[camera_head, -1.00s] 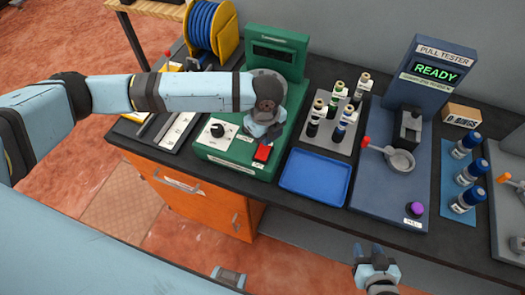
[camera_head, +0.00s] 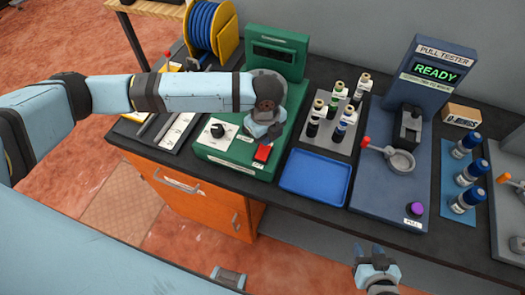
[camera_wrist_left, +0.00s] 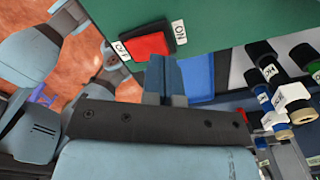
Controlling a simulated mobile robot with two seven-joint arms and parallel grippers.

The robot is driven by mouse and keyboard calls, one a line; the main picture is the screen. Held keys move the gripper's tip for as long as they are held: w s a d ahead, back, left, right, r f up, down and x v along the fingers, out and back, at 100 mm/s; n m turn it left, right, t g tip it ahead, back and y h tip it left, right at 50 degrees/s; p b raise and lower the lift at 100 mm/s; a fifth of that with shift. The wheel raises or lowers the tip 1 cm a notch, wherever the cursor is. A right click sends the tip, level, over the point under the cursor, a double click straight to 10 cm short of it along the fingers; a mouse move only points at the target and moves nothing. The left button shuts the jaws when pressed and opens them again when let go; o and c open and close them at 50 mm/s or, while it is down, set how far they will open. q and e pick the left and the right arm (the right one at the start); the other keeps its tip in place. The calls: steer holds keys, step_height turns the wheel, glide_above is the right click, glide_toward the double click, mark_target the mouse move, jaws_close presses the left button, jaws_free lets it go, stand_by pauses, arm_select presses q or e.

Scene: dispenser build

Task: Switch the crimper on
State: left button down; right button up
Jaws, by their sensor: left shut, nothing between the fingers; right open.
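The crimper is the green machine (camera_head: 222,152) with a white dial and a dark screen (camera_head: 273,53). Its red rocker switch (camera_head: 263,152) sits on the front right of its base. In the left wrist view the switch (camera_wrist_left: 146,46) lies between an OFF label (camera_wrist_left: 122,51) and an ON label (camera_wrist_left: 180,32). My left gripper (camera_head: 272,132) is shut and empty, just above and behind the switch. In the wrist view its fingertips (camera_wrist_left: 164,62) are beside the switch, towards the ON end; I cannot tell if they touch. My right gripper (camera_head: 370,255) is open and empty, in front of the bench.
A blue tray (camera_head: 315,178) lies right of the crimper, with a grey rack of bottles (camera_head: 318,137) behind it. The pull tester (camera_head: 385,190) reads READY. Blue-capped bottles (camera_head: 465,172) stand further right.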

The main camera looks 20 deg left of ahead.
stand_by(0.5)
arm_select(q)
steer(key=shift+f, duration=0.5)
steer(key=shift+f+b, duration=0.35)
steer(key=shift+f, duration=0.65)
stand_by(0.6)
steer(key=shift+s, duration=0.1)
step_height(320, 180, up, 3)
steer(key=p, duration=0.3)
step_height(320, 180, up, 4)
steer(key=p, duration=0.4)
steer(key=shift+r+p, duration=0.15)
steer(key=shift+p, duration=0.25)
